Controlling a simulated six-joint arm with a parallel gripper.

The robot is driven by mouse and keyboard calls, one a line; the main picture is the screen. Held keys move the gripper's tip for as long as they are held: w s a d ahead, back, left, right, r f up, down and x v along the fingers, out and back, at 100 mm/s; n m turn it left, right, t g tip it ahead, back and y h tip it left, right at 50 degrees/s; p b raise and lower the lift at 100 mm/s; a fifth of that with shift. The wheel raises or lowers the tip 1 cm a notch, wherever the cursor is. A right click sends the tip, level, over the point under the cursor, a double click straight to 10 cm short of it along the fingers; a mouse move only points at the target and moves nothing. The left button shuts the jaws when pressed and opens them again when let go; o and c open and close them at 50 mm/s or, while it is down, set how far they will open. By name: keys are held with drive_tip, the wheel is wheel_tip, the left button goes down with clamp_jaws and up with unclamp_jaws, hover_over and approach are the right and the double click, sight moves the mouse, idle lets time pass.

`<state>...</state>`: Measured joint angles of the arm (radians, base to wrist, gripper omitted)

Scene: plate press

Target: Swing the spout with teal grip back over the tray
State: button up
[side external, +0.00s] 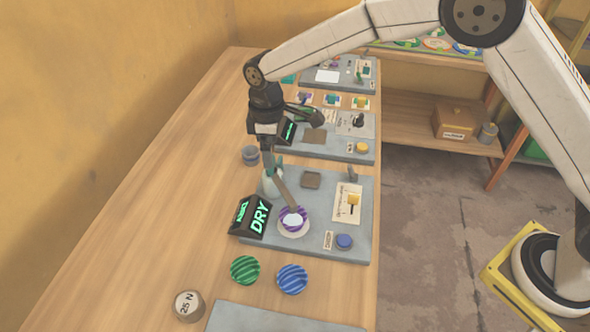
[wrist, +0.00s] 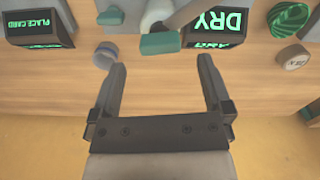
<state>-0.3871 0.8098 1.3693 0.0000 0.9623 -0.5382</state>
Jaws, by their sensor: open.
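My gripper (wrist: 162,68) is open and empty, above the back of the station, pointing down in the side view (side external: 271,160).
A black display (side external: 250,217) reading DRY stands left of the tray. Green (side external: 245,270) and blue (side external: 292,279) striped discs lie in front. A grey cylinder (side external: 250,155) stands left of my gripper.

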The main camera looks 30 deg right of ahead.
sight(281, 181)
drive_tip(key=shift+f, duration=2.1)
clamp_jaws()
